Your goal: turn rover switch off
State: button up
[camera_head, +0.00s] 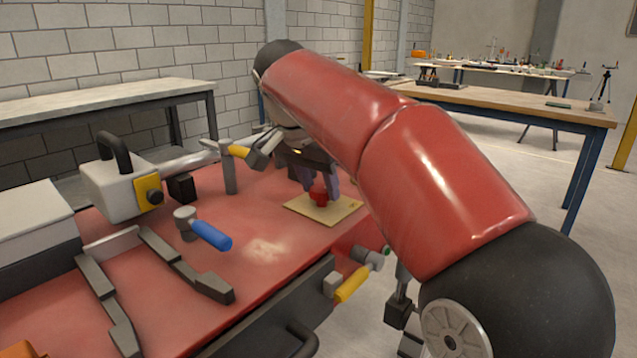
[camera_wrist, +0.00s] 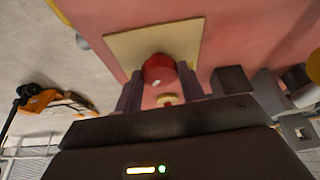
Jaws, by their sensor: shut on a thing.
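The rover switch is a red knob (camera_head: 318,196) on a flat tan plate (camera_head: 340,211) lying on the red deck. In the wrist view the knob (camera_wrist: 158,68) shows a small white mark on its near side, and the tan plate (camera_wrist: 122,48) lies behind it. My gripper (camera_head: 319,186) points down at the plate from above, its fingers on both sides of the knob. In the wrist view my gripper (camera_wrist: 159,84) is shut on the knob. The fingers partly hide the knob in the head view.
A blue-handled lever (camera_head: 211,235) and dark rails (camera_head: 175,262) lie left on the deck. A yellow-handled lever (camera_head: 352,284) sticks out at the front side. A white box with a yellow panel (camera_head: 148,192) and a yellow-banded post lever (camera_head: 240,152) stand close by.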

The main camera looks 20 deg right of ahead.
jog(key=n+t+y, duration=0.1)
jog(key=n, duration=0.3)
jog(key=shift+s+d, duration=0.1)
jog(key=n+y, duration=0.1)
jog(key=n, duration=0.3)
jog(key=shift+d+t+y, duration=0.15)
jog(key=shift+t+y, duration=0.25)
jog(key=n+y, duration=0.1)
jog(key=n, duration=0.4)
jog(key=shift+d+y, duration=0.2)
jog(key=shift+y, duration=0.2)
jog(key=shift+d+n+g+y, duration=0.1)
jog(key=shift+n+g+y, duration=0.2)
jog(key=shift+n, duration=0.75)
jog(key=shift+d+n+g+y, duration=0.15)
jog(key=shift+n+y, duration=0.25)
jog(key=shift+n, duration=0.65)
jog(key=shift+a, duration=0.1)
jog(key=o, duration=1)
jog(key=shift+c, duration=0.2)
